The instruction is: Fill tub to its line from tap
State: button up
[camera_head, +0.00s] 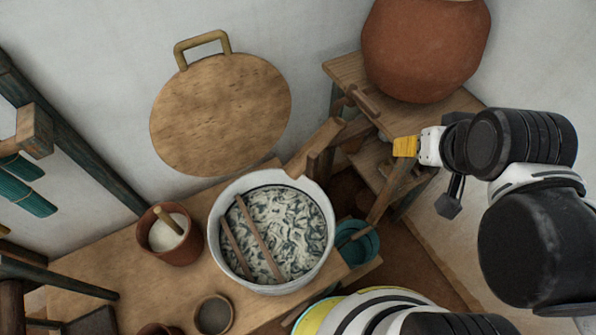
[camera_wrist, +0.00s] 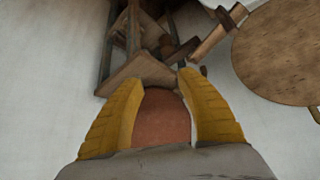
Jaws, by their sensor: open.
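The pale tub (camera_head: 216,232) stands on the wooden table. It holds dark-and-cream patterned material, with two wooden sticks lying across it. A dark ring runs around its inner wall; I cannot tell if that is the line. A wooden spout-like piece (camera_head: 318,150) reaches toward the tub's back right rim. A small wooden piece (camera_head: 366,99), possibly the tap, lies below the clay jar (camera_head: 425,45). No running water shows. My gripper (camera_head: 404,146) is open and empty, right of the spout-like piece. In the wrist view, the jar (camera_wrist: 162,118) shows between its yellow fingers (camera_wrist: 160,105).
The jar stands on a wooden stand (camera_head: 345,68). A round wooden board with a handle (camera_head: 220,115) is against the wall. A clay pot (camera_head: 180,248), a small bowl (camera_head: 213,315) and a teal bucket (camera_head: 357,245) surround the tub. Loom beams (camera_head: 75,130) stand at left.

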jog(key=shift+r, duration=0.1)
jog(key=w+a+r+n+g+p, duration=0.35)
jog(key=w+r+p, duration=0.2)
jog(key=w, duration=0.45)
jog(key=n+g+h+p, duration=0.2)
jog(key=n+g+p, duration=0.1)
jog(key=p, duration=0.2)
send_near(372, 108)
jog(key=shift+t, duration=0.25)
jog(key=b+x, duration=0.2)
jog(key=x, duration=0.8)
jog(key=shift+s+d+f+b, duration=0.1)
jog(key=shift+f+b, duration=0.15)
jog(key=shift+b, duration=0.15)
grip_shut()
